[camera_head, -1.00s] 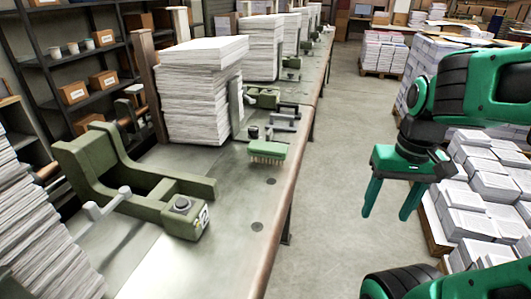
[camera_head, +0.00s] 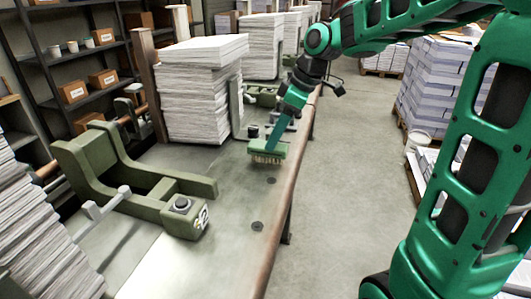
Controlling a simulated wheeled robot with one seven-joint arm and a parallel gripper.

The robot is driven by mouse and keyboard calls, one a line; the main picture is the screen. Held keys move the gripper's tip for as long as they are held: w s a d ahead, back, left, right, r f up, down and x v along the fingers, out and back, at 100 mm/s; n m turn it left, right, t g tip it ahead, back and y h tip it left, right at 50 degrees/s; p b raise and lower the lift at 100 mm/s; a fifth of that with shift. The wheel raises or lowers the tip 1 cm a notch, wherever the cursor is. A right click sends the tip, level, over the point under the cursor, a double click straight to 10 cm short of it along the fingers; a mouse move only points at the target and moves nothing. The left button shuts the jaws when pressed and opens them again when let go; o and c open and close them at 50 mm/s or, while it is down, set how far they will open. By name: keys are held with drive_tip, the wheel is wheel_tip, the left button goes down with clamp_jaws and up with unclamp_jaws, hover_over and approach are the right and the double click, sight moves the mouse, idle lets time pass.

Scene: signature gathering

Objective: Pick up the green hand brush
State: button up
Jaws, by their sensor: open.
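The green hand brush (camera_head: 266,158) with pale bristles lies bristles down on the grey table, near its right edge. My gripper (camera_head: 276,139) points down at the brush from above and behind it. Its fingertips overlap the top of the brush in this view; I cannot tell whether they touch it. From this side the fingers line up one behind the other, so the gap between them is mostly hidden.
A tall paper stack (camera_head: 195,110) stands behind and left of the brush. The bare table (camera_head: 232,180) in front of the brush is clear. Shelves stand at far left.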

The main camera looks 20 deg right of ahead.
sight(268, 152)
drive_tip(key=x, duration=0.5)
drive_tip(key=shift+w, duration=0.45)
drive_tip(key=shift+w+a+f, duration=0.1)
drive_tip(key=shift+f, duration=0.4)
drive_tip(key=shift+f, duration=0.25)
drive_tip(key=c, duration=1.2)
